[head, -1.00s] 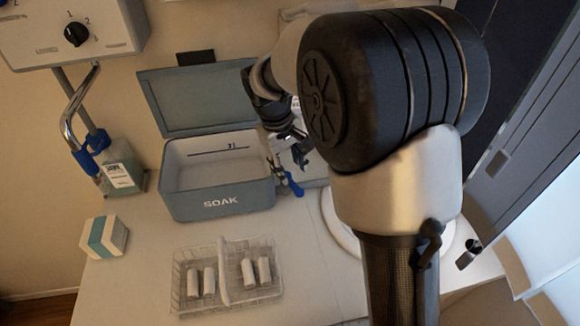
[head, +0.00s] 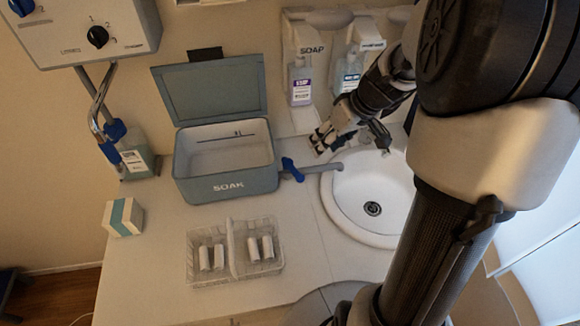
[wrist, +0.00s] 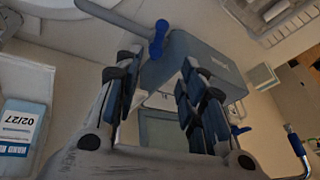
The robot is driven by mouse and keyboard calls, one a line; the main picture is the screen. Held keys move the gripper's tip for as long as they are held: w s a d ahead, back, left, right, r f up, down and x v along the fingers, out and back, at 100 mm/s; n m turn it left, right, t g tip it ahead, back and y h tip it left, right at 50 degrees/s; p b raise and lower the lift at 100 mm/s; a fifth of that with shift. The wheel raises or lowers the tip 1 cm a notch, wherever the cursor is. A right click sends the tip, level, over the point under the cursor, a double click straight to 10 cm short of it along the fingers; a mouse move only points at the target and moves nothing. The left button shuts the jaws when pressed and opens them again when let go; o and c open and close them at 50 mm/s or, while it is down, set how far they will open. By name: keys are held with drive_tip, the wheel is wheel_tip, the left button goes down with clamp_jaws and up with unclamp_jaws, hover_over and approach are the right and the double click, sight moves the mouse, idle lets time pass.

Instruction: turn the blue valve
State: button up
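A blue valve handle (head: 292,169) sits on a grey pipe beside the grey box's right side, left of the sink. It also shows near the top middle of the wrist view (wrist: 158,38), on the end of the grey pipe. My gripper (head: 319,140) is above and to the right of the handle in the head view. In the wrist view my gripper (wrist: 160,65) has its two fingers apart with nothing between them. The handle appears just beyond the fingertips, not gripped. Another blue fitting (head: 113,130) is on the metal pipe at the left.
The open SOAK box (head: 228,187) stands left of the handle. A white sink (head: 345,200) is to the right. Soap dispensers (head: 301,80) hang behind my gripper. A wire basket (head: 190,270) with white rolls and a striped carton (head: 124,217) stand on the counter.

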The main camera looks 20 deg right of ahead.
sight(297, 172)
drive_tip(key=b+x, duration=0.4)
drive_tip(key=x, duration=1.3)
drive_tip(key=shift+w+f, duration=0.15)
clamp_jaws()
